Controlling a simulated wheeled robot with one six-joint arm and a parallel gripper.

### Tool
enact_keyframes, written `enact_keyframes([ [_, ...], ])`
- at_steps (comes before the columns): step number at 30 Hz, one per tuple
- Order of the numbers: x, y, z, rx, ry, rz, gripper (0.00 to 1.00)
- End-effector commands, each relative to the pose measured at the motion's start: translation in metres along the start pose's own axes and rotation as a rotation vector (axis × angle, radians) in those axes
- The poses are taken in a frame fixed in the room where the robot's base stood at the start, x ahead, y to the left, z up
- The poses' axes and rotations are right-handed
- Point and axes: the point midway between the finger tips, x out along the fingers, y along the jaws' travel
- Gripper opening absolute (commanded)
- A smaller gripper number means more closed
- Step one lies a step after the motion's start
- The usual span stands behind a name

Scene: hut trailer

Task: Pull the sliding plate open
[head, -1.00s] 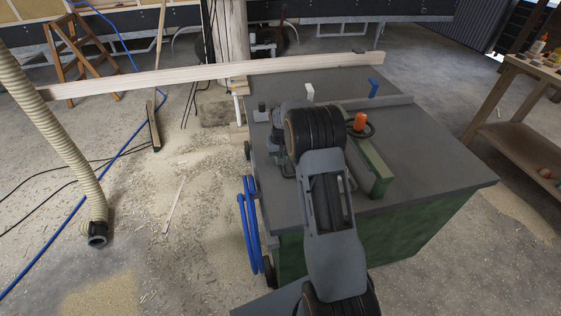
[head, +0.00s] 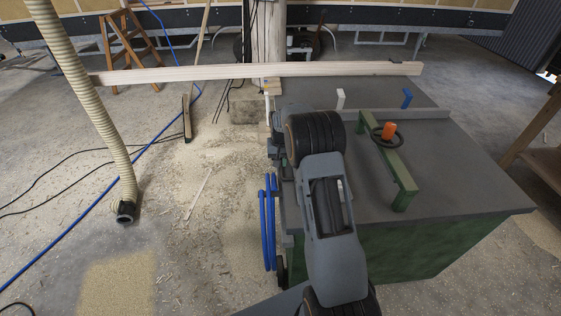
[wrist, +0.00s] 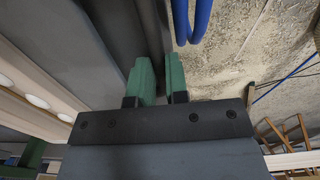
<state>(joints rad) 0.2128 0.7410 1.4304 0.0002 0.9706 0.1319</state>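A large green machine (head: 420,245) with a flat grey top (head: 455,170) stands in front of me. I cannot tell for sure which part is the sliding plate; a dark grey strip (wrist: 155,35) runs along the machine's side in the wrist view. My gripper (wrist: 161,75) has two green fingers, parted with a narrow gap. The grey strip is close beyond the fingertips, and I cannot tell whether it touches them. In the head view my arm reaches to the machine's left edge and hides the gripper.
Blue hose loops (head: 268,225) hang on the machine's left side and show close beyond the fingertips in the wrist view (wrist: 192,20). A green bar (head: 398,178) with an orange knob (head: 389,131) is on the top. A long plank (head: 250,72) lies across the back. Floor at left holds a ribbed hose (head: 85,115).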

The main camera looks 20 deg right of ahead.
Motion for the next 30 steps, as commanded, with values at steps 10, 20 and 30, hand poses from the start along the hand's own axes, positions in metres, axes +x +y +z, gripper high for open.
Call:
enact_keyframes([
  [10, 0.0, -0.001, 0.0, 0.001, 0.0, 0.0, 0.4],
  [20, -0.011, -0.001, -0.001, -0.001, 0.002, 0.0, 0.4],
  [30, -0.078, 0.0, -0.001, 0.0, 0.005, -0.001, 0.4],
])
